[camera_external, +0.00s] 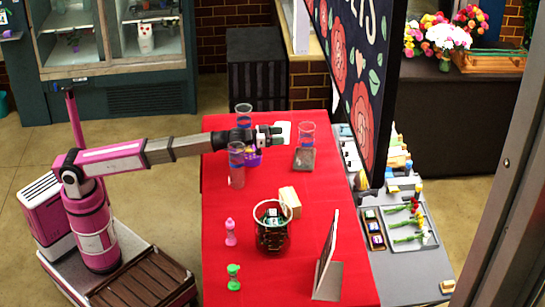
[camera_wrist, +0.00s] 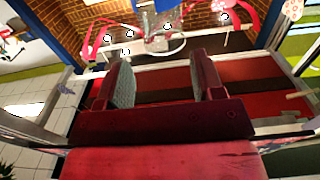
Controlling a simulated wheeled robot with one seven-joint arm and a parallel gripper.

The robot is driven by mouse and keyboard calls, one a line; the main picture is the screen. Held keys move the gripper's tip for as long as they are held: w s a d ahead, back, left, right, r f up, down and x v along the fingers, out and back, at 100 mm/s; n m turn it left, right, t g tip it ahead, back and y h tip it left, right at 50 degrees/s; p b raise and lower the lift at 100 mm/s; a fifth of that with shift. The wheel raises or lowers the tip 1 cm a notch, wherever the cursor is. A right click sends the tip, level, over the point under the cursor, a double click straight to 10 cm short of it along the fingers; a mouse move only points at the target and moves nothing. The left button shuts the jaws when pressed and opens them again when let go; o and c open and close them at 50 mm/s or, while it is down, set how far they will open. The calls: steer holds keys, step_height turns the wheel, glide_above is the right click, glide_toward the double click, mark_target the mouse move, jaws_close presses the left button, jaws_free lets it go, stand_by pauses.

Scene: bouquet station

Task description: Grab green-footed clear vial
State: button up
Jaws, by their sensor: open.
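My gripper (camera_external: 276,136) is over the far part of the red table, with my arm reaching in from the left. In the wrist view my gripper (camera_wrist: 164,84) has its two dark red jaws wide apart, with nothing between them. Several clear tumbler-like vessels are near it: a back one (camera_external: 243,110), a front-left one (camera_external: 237,172) and a right one (camera_external: 306,134). They show blue or reddish parts; I cannot make out a green foot on any. A small green bottle (camera_external: 234,277) stands at the front left, far from my gripper.
A pink bottle (camera_external: 231,232), a dark round container (camera_external: 272,240), a wooden block (camera_external: 290,200) and a leaning panel (camera_external: 326,255) stand on the red table (camera_external: 225,205). A purple item (camera_external: 254,159) is just below my gripper. A dark sign (camera_external: 355,80) rises at the right.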

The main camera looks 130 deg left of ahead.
step_height(320, 180, up, 11)
steer(key=w+d+f+m+g, duration=0.1)
steer(key=w+d+m, duration=0.55)
steer(key=d, duration=0.45)
steer(key=w+d+f+m+h, duration=0.1)
steer(key=w+d+m, duration=0.5)
steer(key=w+d, duration=0.3)
steer(key=w+d+f+m+g, duration=0.1)
steer(key=w+d+m, duration=0.5)
steer(key=d, duration=0.6)
steer(key=w+d+r+m+y, duration=0.2)
steer(key=d+m, duration=0.6)
steer(key=d, duration=1)
steer(key=w+d+r+m+y, duration=0.1)
steer(key=d+m, duration=0.6)
steer(key=d, duration=1.1)
glide_toward(236, 271)
steer(key=shift+m, duration=0.25)
steer(key=x, duration=0.5)
steer(key=shift+s+f, duration=0.1)
steer(key=shift+f, duration=0.2)
steer(key=x, duration=0.5)
steer(key=shift+w+f, duration=0.2)
steer(key=shift+f, duration=0.05)
jaws_close()
